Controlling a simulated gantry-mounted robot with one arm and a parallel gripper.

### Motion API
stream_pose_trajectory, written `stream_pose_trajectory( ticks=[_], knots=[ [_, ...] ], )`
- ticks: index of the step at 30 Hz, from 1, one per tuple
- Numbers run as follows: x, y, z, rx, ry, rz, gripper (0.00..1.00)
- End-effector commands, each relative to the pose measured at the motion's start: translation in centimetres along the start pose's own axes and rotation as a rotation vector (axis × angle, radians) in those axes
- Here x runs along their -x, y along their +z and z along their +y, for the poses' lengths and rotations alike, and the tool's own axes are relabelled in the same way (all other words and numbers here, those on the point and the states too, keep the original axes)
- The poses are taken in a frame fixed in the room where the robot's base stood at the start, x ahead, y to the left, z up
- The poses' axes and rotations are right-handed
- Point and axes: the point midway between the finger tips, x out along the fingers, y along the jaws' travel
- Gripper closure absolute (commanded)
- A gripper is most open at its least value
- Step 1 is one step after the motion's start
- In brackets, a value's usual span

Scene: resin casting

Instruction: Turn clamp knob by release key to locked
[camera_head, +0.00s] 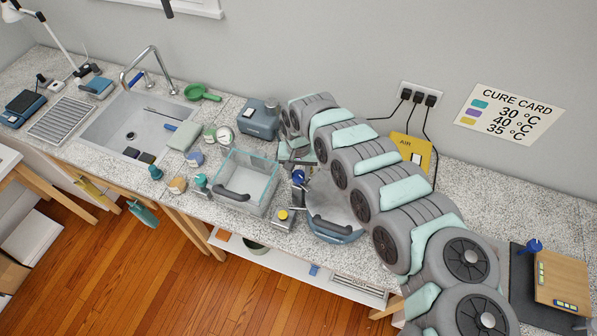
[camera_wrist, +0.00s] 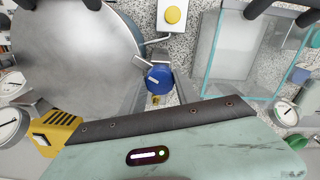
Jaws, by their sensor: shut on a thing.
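The blue clamp knob (camera_wrist: 158,79) has a pale pointer line, which lies roughly sideways and slightly tilted in the wrist view. It sits at the edge of a round grey metal lid (camera_wrist: 75,50). In the head view the knob (camera_head: 298,177) shows left of the lidded vessel (camera_head: 333,232). My gripper (camera_wrist: 159,83) is shut on the knob, its grey fingers at the knob's sides, partly hidden. A small brass-coloured piece (camera_wrist: 155,100) shows just below the knob. A box with a yellow button (camera_wrist: 172,15) stands nearby; I cannot tell which part is the release key.
A clear glass box (camera_head: 245,180) with a dark handle stands close left of the knob. A yellow AIR unit (camera_head: 412,152) stands behind my arm. The sink (camera_head: 135,125) lies further left. A wooden board (camera_head: 562,283) lies at right. The counter's front edge is close.

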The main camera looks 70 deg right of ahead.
Motion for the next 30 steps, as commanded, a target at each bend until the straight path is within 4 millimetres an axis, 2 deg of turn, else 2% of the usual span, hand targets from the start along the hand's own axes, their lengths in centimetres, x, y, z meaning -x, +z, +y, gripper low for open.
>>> stream_pose_trajectory(
  ticks=[21, 30],
  knots=[
    [0.27, 0.03, -0.11, 0.419, 0.000, -0.001, 1.00],
    [0.18, -0.07, -0.12, 0.503, -0.001, 0.003, 1.00]
  ],
)
